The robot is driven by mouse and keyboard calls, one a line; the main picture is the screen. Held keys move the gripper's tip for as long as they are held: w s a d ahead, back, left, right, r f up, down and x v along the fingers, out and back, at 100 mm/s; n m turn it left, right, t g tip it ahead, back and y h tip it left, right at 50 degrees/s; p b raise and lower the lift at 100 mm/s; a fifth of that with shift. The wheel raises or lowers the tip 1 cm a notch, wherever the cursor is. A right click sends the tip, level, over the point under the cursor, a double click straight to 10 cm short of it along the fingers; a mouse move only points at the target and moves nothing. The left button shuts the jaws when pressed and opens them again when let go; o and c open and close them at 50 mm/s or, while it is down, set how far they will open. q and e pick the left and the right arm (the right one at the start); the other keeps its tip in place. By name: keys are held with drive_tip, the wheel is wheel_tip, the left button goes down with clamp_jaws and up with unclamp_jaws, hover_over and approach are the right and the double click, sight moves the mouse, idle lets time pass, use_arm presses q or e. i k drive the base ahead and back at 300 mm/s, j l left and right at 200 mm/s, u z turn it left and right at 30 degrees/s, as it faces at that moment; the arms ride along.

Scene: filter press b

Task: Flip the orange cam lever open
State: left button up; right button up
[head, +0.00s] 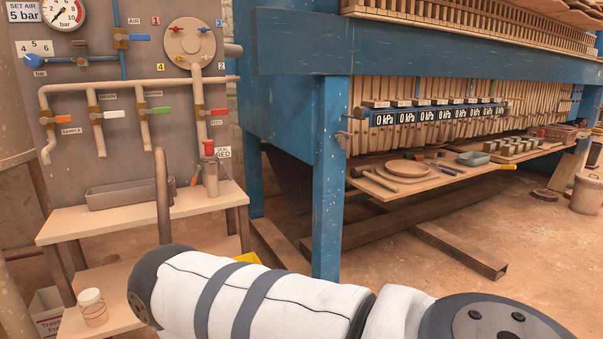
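A small orange-red lever-like piece (193,181) shows at the left side of the grey coupling (210,178) low on the right pipe, above the bench. It is too small to tell whether it is open or shut, or whether it is the cam lever. An orange-red valve handle (75,118) is on the left pipe branch, near the SAMPLE label. Neither of my grippers is in view; only a white arm of mine crosses the bottom of the head view.
The wooden bench (130,222) carries a grey metal trough (130,194). A curved brown pipe or bar (162,190) rises in front of it. White (115,115), green (160,110) and red (219,112) valve handles line the panel. A blue press frame (332,180) stands to the right.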

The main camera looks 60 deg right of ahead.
sight(195, 178)
drive_tip(key=z, duration=1.4)
